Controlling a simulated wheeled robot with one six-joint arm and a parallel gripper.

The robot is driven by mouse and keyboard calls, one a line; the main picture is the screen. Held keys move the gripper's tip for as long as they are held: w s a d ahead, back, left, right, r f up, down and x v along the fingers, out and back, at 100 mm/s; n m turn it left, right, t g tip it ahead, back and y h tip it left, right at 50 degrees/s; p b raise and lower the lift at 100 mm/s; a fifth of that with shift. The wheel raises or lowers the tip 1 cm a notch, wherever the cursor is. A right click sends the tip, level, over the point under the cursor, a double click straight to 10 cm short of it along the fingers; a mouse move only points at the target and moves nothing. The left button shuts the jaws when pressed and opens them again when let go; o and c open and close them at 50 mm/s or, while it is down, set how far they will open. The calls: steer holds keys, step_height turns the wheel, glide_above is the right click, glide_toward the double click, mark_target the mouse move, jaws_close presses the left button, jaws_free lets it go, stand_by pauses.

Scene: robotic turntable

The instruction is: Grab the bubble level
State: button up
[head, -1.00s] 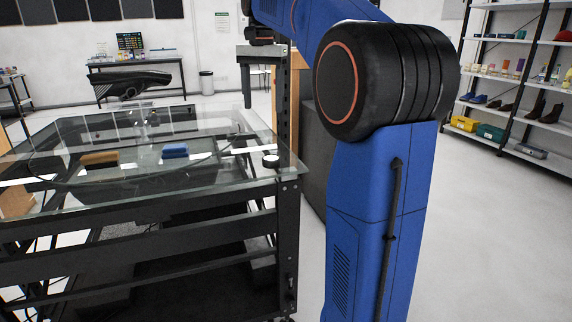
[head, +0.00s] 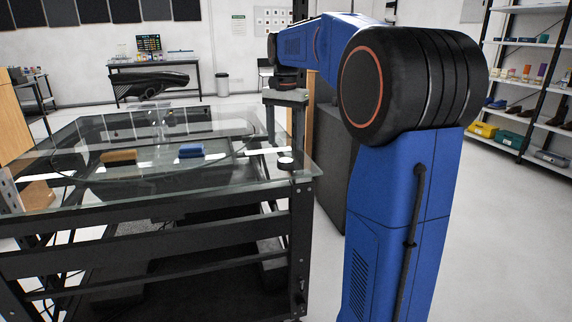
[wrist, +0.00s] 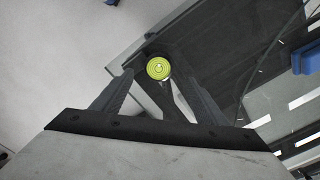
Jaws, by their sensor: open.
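The bubble level is a small round disc. In the wrist view the bubble level (wrist: 158,68) shows a yellow-green face with rings, seen from above near the corner of the glass table top (wrist: 215,55). In the head view the level (head: 285,163) is a small pale-topped disc with a dark side, lying on the glass near its right front corner. My gripper (wrist: 154,76) is open and empty, its fingers showing on either side of the level in the wrist view. The height gap between fingertips and level is hard to judge.
A blue block (head: 191,150) and a brown block (head: 118,156) lie farther left on the glass. A dark cabinet (head: 345,165) stands right of the table. Shelves (head: 530,85) stand at the far right.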

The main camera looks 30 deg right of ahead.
mark_target(286, 159)
steer(key=shift+s+f, duration=0.2)
steer(key=shift+f, duration=2.65)
steer(key=c, duration=1.2)
